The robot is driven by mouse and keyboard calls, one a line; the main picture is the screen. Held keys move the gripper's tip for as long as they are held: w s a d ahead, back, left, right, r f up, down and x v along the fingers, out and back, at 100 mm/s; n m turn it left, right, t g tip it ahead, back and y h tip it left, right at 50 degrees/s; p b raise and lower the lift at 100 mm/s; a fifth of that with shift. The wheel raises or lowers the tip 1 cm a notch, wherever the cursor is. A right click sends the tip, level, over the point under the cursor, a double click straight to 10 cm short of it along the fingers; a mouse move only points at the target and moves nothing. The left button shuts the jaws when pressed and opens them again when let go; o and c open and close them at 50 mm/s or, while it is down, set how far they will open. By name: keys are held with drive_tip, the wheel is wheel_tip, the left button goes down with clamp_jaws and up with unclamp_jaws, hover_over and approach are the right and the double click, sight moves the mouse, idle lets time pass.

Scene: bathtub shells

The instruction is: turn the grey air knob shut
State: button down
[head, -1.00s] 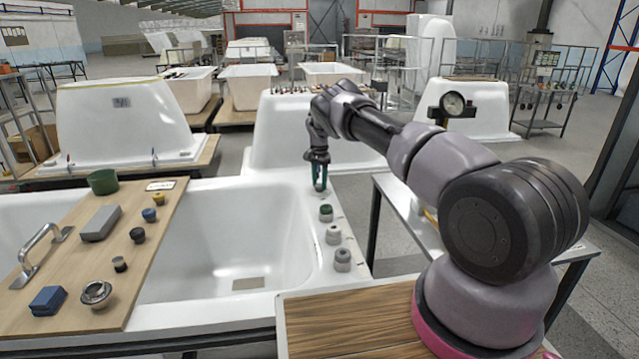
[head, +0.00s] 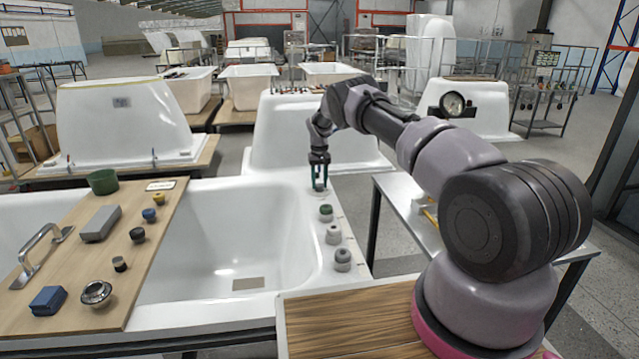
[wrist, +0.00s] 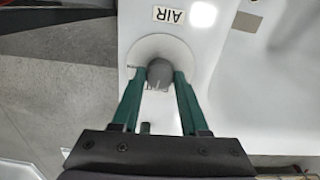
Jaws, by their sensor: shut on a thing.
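The grey air knob (wrist: 160,72) sits on a round pale base on the white tub rim, beside a label reading AIR (wrist: 168,15). It also shows in the head view (head: 319,187) as the farthest knob on the rim. My gripper (wrist: 160,80) has its green fingers on either side of the knob, shut on it. In the head view my gripper (head: 318,178) points straight down onto it. The fingers hide part of the knob there.
A wooden board (head: 110,250) with a handle and small parts lies across the tub at left. The tub basin (head: 220,230) is empty.

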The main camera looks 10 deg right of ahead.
sight(320, 185)
drive_tip(key=shift+n, duration=0.9)
drive_tip(key=shift+c, duration=2.1)
unclamp_jaws()
wheel_tip(320, 185, up, 11)
